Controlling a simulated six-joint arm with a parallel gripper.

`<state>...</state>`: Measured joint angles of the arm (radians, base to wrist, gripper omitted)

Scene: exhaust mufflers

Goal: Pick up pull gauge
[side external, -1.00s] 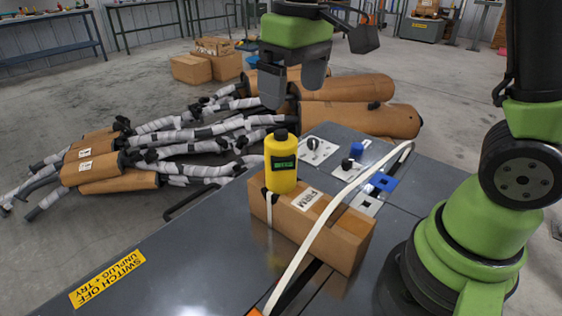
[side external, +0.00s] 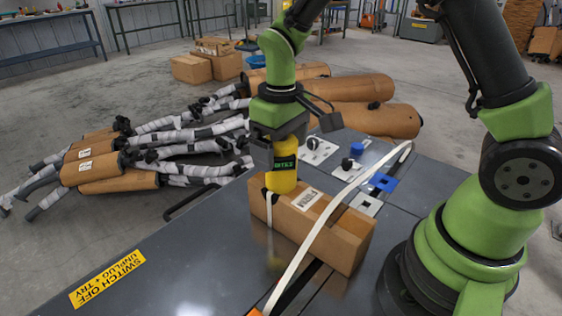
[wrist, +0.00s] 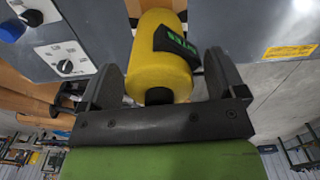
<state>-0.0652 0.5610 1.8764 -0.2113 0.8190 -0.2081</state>
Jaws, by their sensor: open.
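The yellow pull gauge (side external: 284,179) stands upright on a cardboard box (side external: 335,241) on the grey bench. It has a dark label with green lettering. Its black cap is hidden by my gripper in the side view. My gripper (side external: 277,160) has come down over the top of the gauge from above. In the wrist view, the gauge (wrist: 160,50) lies between the two dark fingers of my gripper (wrist: 168,75). The fingers are apart, with a visible gap on the left side and a narrower one on the right.
A white strap (side external: 320,222) arches over the box and bench. Switch plates (side external: 319,151), blue parts (side external: 383,182) and a yellow warning label (side external: 107,279) are on the bench (side external: 190,262). Wrapped exhaust pipes (side external: 205,135) lie behind.

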